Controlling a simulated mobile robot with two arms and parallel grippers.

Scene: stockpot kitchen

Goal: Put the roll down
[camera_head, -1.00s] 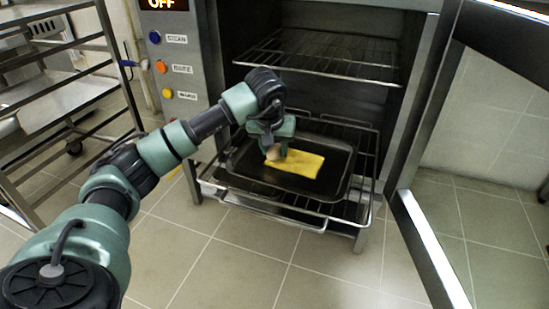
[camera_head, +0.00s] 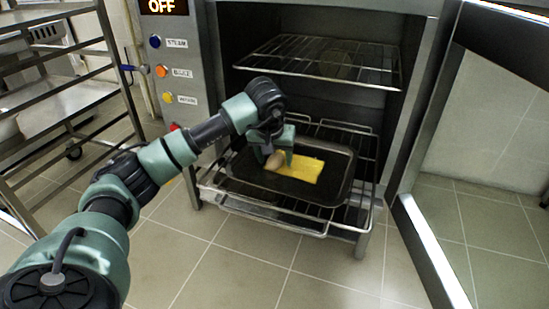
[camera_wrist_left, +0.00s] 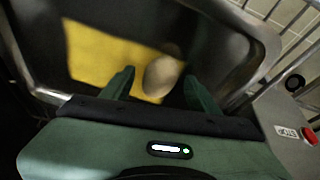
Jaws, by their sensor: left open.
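The roll (camera_head: 275,160) is pale brown and rounded. It lies at the left end of a flat yellow sheet (camera_head: 302,167) in a dark baking tray (camera_head: 330,193). My left gripper (camera_head: 277,154) is low over the tray at the roll. In the left wrist view, the roll (camera_wrist_left: 162,76) sits between the two spread fingers of my left gripper (camera_wrist_left: 160,88), with gaps on both sides. It partly overlaps the yellow sheet (camera_wrist_left: 105,55) there. My right gripper is not in view.
The tray rests on a pulled-out wire rack (camera_head: 275,209) of the oven. Another wire rack (camera_head: 325,62) is above. The open oven door (camera_head: 430,240) stands at the right. A metal rack trolley (camera_head: 75,95) stands at the left.

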